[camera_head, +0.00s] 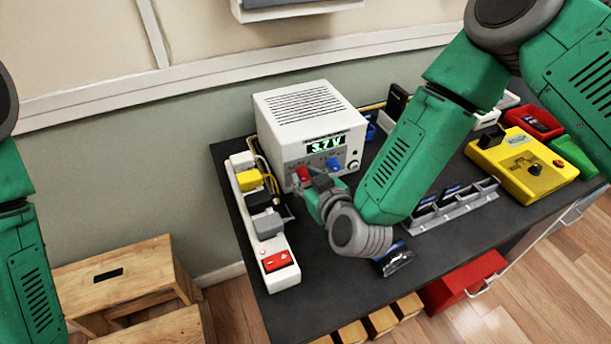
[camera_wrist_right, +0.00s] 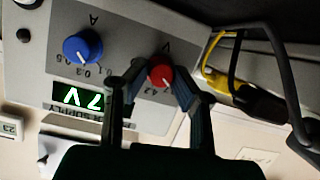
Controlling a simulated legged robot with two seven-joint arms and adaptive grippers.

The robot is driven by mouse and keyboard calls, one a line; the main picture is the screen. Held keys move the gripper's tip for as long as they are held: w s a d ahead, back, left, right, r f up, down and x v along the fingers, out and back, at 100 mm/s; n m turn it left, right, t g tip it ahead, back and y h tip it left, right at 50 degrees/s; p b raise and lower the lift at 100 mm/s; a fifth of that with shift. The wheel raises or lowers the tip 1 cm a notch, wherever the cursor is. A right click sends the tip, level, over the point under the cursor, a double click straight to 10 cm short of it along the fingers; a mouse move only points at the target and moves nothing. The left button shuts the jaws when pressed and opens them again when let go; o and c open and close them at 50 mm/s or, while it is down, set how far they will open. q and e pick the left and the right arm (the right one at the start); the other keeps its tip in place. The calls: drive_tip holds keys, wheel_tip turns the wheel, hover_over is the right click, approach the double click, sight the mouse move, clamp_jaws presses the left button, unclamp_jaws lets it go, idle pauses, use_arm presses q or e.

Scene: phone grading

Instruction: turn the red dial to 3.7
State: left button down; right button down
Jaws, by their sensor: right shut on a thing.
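The display also shows upside down in the right wrist view (camera_wrist_right: 82,97). The red dial (camera_head: 303,174) is at the lower left of the front panel, and in the right wrist view the red dial (camera_wrist_right: 160,72) sits between my fingertips. My right gripper (camera_wrist_right: 159,80) is shut on the red dial. A blue dial (camera_head: 333,163) is to its right. My left arm shows at the left edge; its gripper is out of view.
A white power strip (camera_head: 281,279) with plugs and a red switch lies left of the box. A yellow tester (camera_head: 525,165), a grey slotted rack (camera_head: 450,208) and several bins are to the right. A phone (camera_head: 395,260) lies near the front edge.

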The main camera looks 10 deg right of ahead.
drive_tip(key=shift+s+f+m, duration=0.15)
drive_tip(key=shift+f+m, duration=0.2)
drive_tip(key=shift+m, duration=0.05)
drive_tip(key=shift+y, duration=0.3)
drive_tip(key=c, duration=1.4)
unclamp_jaws()
drive_tip(key=shift+o, duration=0.2)
drive_tip(key=shift+r, duration=0.1)
drive_tip(key=v, duration=1.1)
drive_tip(key=shift+s+d+r, duration=0.2)
drive_tip(key=shift+s, duration=0.05)
